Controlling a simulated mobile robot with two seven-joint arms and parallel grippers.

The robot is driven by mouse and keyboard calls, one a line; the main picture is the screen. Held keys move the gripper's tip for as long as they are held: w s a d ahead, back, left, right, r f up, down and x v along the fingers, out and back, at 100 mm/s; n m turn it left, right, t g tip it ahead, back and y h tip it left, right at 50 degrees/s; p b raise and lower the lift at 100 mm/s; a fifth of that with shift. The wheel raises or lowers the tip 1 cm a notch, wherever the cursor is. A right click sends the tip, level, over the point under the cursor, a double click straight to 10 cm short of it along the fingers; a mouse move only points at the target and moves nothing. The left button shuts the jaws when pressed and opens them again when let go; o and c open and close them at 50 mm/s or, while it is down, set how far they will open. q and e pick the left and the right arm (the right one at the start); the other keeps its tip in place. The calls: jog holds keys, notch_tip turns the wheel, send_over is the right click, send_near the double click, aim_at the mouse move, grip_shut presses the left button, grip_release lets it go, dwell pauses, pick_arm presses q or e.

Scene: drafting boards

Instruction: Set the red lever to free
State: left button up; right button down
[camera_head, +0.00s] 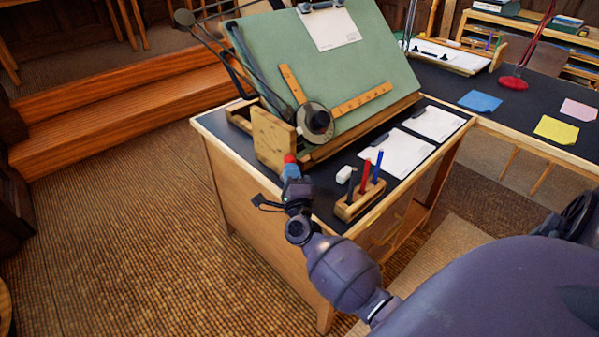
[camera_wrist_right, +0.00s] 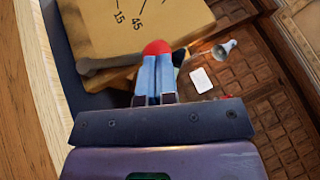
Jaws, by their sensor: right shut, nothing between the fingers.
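The red lever shows only as a round red knob (camera_head: 289,158) beside the wooden side plate (camera_head: 272,140) of the tilted green drafting board (camera_head: 345,70). In the right wrist view the knob (camera_wrist_right: 157,47) stands just beyond my fingertips, in front of the plate (camera_wrist_right: 130,30), which carries angle marks including 15 and 45. My right gripper (camera_head: 291,172) is shut and empty, right at the knob. In the wrist view its blue fingertips (camera_wrist_right: 157,60) overlap the knob's lower edge; I cannot tell whether they touch. My left gripper is out of view.
A wooden pen holder (camera_head: 360,200) with several pens and a white eraser (camera_head: 344,174) stand close right of my right gripper. Papers (camera_head: 397,152) lie on the dark desktop. A drafting arm with rulers (camera_head: 317,122) crosses the board. Floor is clear at left.

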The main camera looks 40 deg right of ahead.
jog(key=shift+w+r+n+g+y+p, duration=0.35)
jog(key=shift+w+r+g+p, duration=0.3)
jog(key=shift+p, duration=0.9)
jog(key=shift+r, duration=0.1)
jog(key=shift+w+a+n+p, duration=0.1)
jog(key=shift+w+n+p, duration=0.15)
jog(key=shift+p, duration=0.1)
jog(key=shift+w, duration=0.1)
